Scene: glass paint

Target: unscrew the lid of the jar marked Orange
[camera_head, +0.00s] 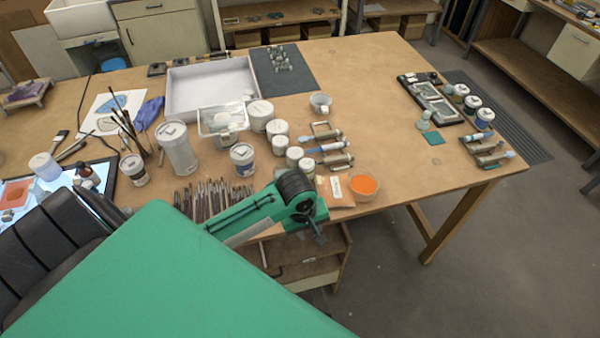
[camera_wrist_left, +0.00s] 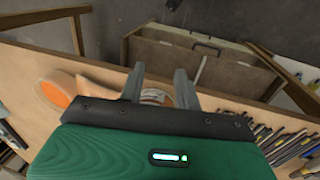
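My left gripper (camera_head: 318,232) reaches from the left over the front edge of the table. In the left wrist view its two fingers (camera_wrist_left: 160,92) are apart, with a pale round jar or lid (camera_wrist_left: 155,97) showing between and beyond them. I cannot tell whether the fingers touch it. Its marking is not readable, and in the head view the arm hides that spot. Several white lidded jars (camera_head: 294,156) stand just behind the arm; none shows a readable Orange label. My right gripper is not in view.
Wooden racks with tubes (camera_head: 328,145) stand behind. The table's right-centre is clear. A drawer unit (camera_wrist_left: 205,60) is below the front edge.

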